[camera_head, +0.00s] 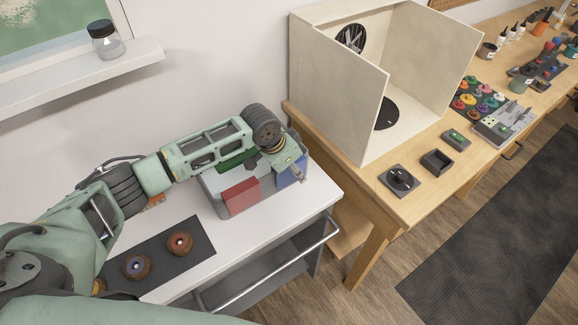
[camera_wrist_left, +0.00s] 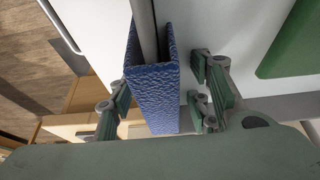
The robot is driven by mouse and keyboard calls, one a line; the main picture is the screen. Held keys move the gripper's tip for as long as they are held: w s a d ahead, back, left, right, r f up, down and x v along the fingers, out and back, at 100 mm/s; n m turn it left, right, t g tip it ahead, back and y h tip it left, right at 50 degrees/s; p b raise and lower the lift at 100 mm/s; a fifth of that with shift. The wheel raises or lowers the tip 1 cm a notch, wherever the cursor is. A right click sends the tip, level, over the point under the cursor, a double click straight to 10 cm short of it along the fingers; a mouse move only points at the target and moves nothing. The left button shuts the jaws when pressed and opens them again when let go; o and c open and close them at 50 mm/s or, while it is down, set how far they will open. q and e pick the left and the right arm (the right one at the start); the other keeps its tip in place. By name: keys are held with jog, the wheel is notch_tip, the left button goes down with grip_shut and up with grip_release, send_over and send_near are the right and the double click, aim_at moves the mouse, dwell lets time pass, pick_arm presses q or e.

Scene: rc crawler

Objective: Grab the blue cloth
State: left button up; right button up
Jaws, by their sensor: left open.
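The blue cloth (camera_wrist_left: 152,88) hangs folded over the rim of a grey bin, and it shows in the head view (camera_head: 289,176) on the bin's right side, partly hidden by my gripper. My left gripper (camera_head: 297,174) is over that side of the bin. In the wrist view my left gripper (camera_wrist_left: 160,88) is open, with fingers on either side of the cloth. I see a gap on the right; whether the left finger touches the cloth I cannot tell. My right gripper is not in view.
The bin (camera_head: 211,197) stands on a white cart (camera_head: 262,222) with a red cloth (camera_head: 241,196) and a green cloth (camera_head: 234,160) on it. A dark mat (camera_head: 195,255) carries two brown round pieces. A wooden bench (camera_head: 345,165) with a panelled booth stands right.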

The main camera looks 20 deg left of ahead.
pick_arm(q)
jog(key=shift+w+d+f, duration=0.1)
jog(key=shift+w+f, duration=0.05)
jog(key=shift+f, duration=0.25)
jog(key=shift+f, duration=0.2)
dwell(0.3)
grip_shut()
dwell(0.4)
